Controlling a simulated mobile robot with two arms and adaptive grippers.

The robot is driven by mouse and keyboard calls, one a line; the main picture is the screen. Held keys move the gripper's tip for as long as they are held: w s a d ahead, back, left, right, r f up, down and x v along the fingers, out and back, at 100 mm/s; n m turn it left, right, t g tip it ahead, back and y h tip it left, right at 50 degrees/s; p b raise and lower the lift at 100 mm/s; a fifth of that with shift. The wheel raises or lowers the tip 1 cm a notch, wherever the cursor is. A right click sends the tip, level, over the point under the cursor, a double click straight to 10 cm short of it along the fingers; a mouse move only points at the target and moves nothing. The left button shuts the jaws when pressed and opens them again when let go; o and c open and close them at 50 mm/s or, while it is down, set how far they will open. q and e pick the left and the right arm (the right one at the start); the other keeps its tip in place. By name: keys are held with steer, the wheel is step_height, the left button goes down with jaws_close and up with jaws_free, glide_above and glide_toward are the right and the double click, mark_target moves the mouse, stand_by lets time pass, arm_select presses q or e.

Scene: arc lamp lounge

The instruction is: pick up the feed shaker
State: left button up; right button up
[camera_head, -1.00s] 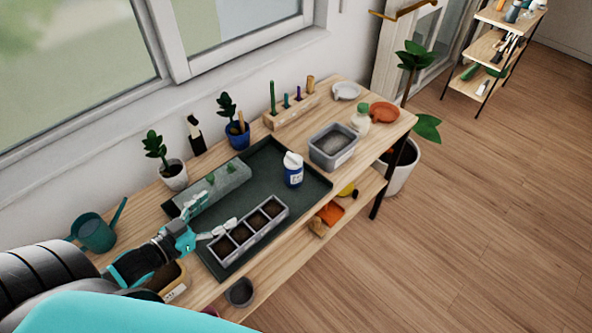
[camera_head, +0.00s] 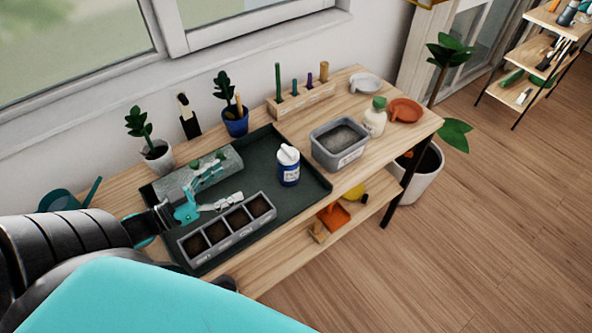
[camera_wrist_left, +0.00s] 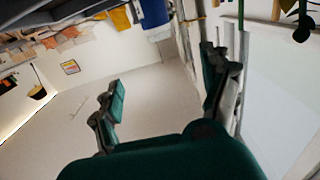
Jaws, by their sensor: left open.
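A blue bottle with a white top (camera_head: 288,168), which looks like the feed shaker, stands upright on the dark green tray (camera_head: 312,186). My left gripper (camera_head: 230,184) is open and empty over the tray, left of the bottle and apart from it. Its fingers point right, towards the bottle. My right gripper is not in view.
A seedling box with soil cells (camera_head: 228,231) lies in front of the bottle. A grey-green block (camera_head: 190,178) lies behind my gripper. A grey bin (camera_head: 340,146), a white bottle with a green cap (camera_head: 375,120) and an orange dish (camera_head: 405,110) stand to the right.

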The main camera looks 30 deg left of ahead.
arm_select(q)
steer(key=f, duration=0.1)
glide_toward(286, 151)
steer(key=x, duration=0.5)
steer(key=shift+w+d+f+p, duration=0.15)
steer(key=shift+w+f+p, duration=0.05)
steer(key=shift+f+p, duration=0.15)
steer(key=x, duration=0.1)
steer(key=p+x, duration=0.1)
steer(key=x, duration=0.2)
steer(key=shift+w+r, duration=0.3)
steer(key=shift+r, duration=0.05)
steer(key=shift+w+d+f, duration=0.1)
steer(key=shift+w+d, duration=0.1)
steer(key=shift+w, duration=0.15)
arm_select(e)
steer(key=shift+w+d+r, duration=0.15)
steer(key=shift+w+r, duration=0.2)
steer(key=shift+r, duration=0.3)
arm_select(q)
steer(key=shift+s, duration=0.1)
steer(key=shift+c, duration=0.9)
jaws_close()
